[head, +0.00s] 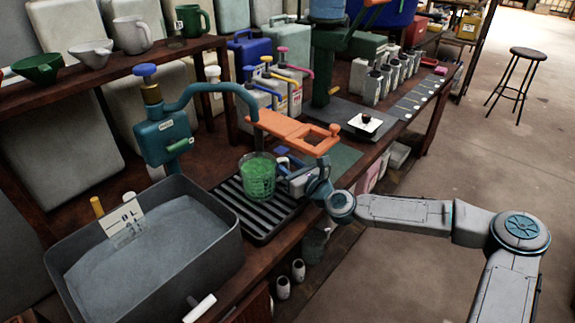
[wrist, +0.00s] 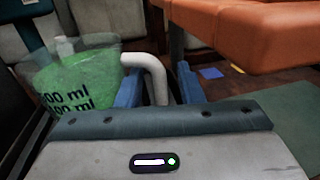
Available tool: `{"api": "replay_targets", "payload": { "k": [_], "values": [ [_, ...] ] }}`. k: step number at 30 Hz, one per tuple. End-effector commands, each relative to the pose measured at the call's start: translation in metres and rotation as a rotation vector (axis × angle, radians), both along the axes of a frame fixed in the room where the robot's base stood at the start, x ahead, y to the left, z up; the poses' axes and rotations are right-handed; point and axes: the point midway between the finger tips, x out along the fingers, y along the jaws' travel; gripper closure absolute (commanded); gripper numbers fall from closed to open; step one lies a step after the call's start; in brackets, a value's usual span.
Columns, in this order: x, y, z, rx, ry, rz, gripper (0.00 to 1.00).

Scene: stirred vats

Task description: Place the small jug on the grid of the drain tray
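The small jug (head: 257,178) is clear, with green contents and dark ml marks. In the head view it appears upright on the black slatted grid of the drain tray (head: 228,199), under the teal spout. In the wrist view the jug (wrist: 75,80) is at left, its base hidden. Its pale handle (wrist: 157,78) comes down between the blue fingers of my gripper (wrist: 158,88). The fingers are apart, with a gap showing between the handle and the right finger. In the head view my gripper (head: 298,180) is at the jug's right side, its fingers partly hidden.
An orange arm (head: 295,130) hangs just above and right of the jug; it also fills the upper right of the wrist view (wrist: 250,35). A grey vat (head: 150,250) stands at left. Coloured pump bottles (head: 285,85) stand behind. A green mat (head: 342,160) lies bare at right.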

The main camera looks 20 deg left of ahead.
Motion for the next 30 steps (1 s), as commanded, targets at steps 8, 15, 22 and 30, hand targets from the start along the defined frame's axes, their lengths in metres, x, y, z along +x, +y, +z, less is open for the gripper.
{"api": "replay_targets", "payload": {
  "k": [8,15,22,30],
  "values": [
    [0.000,0.000,0.002,-0.001,-0.001,0.000,0.66],
    [-0.014,-0.023,0.003,0.001,0.002,-0.001,0.66],
    [-0.040,-0.062,0.003,0.001,0.002,-0.002,0.66],
    [-0.061,-0.093,0.003,0.001,0.000,-0.001,0.66]
  ]
}}
